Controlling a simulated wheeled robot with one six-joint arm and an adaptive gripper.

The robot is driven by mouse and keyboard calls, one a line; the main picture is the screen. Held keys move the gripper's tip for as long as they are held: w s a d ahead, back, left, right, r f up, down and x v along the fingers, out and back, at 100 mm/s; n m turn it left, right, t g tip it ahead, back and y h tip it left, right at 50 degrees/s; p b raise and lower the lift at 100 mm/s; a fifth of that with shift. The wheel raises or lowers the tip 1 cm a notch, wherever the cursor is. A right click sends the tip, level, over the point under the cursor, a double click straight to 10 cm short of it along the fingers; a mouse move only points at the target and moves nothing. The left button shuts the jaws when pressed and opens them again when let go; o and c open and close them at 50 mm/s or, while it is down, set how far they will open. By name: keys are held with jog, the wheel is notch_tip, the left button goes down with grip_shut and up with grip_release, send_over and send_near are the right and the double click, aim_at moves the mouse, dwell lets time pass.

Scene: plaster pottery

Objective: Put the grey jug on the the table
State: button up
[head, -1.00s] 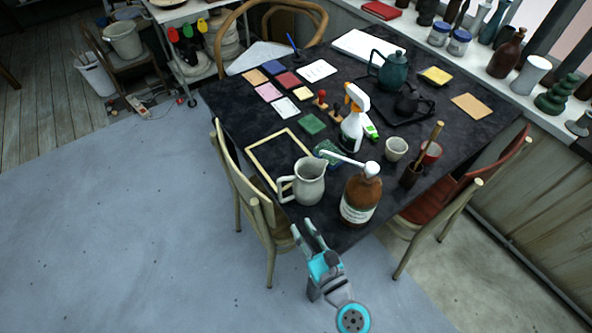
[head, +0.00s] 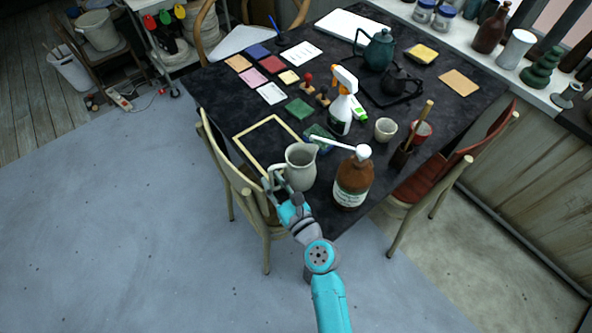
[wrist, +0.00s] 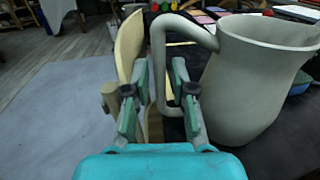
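The grey jug (head: 300,168) stands upright on the dark table (head: 232,98), close to its near corner. Its handle points left, toward my gripper (head: 279,184). In the wrist view the jug (wrist: 250,80) fills the right side, and its handle (wrist: 159,75) lies between the two fingers of my gripper (wrist: 160,88). The fingers are apart, with gaps beside the handle, so the gripper looks open around it. The exact depth of the fingers past the handle is hard to tell.
A brown pump bottle (head: 352,182) stands just right of the jug. A wooden frame (head: 262,140) lies behind it. A pale chair (head: 232,165) stands at the table's left edge, close to my gripper. A spray bottle (head: 341,108) and a cup (head: 385,129) stand farther back.

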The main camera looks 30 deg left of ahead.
jog(key=shift+w+a, duration=0.35)
jog(key=shift+a, duration=0.25)
grip_shut()
jog(key=shift+r, duration=0.2)
